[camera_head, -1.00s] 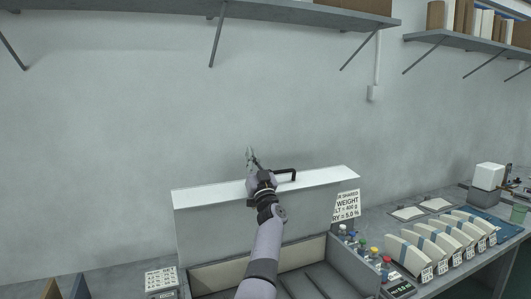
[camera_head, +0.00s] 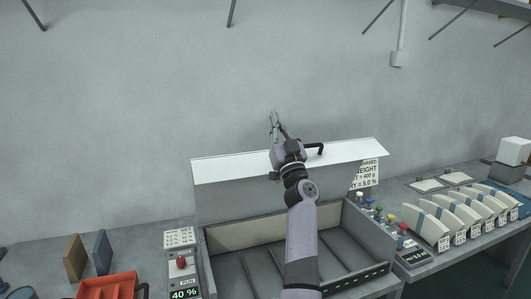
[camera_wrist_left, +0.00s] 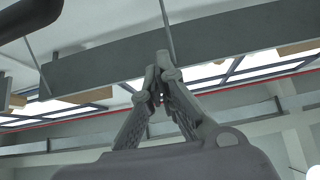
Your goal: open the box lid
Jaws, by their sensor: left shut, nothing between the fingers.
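The box (camera_head: 372,225) stands on the bench with its interior in view, showing several dark divider strips. Its lid (camera_head: 228,168) is raised at the back, with a white strip along the top and a grey face below. A black handle (camera_head: 316,149) sticks out beside my left gripper at the lid's top. My left gripper (camera_head: 274,116) is above the lid's top edge, pointing up toward the wall. In the left wrist view its fingertips (camera_wrist_left: 161,65) meet with nothing between them. My arm hides part of the lid and box. My right gripper is not in view.
A control panel with a red button (camera_head: 181,263) stands left of the box. A red tray (camera_head: 108,287) and two upright boards (camera_head: 102,252) are further left. Several small bottles (camera_head: 378,213) and pale wrapped pieces (camera_head: 425,222) lie to the right. A wall rises behind.

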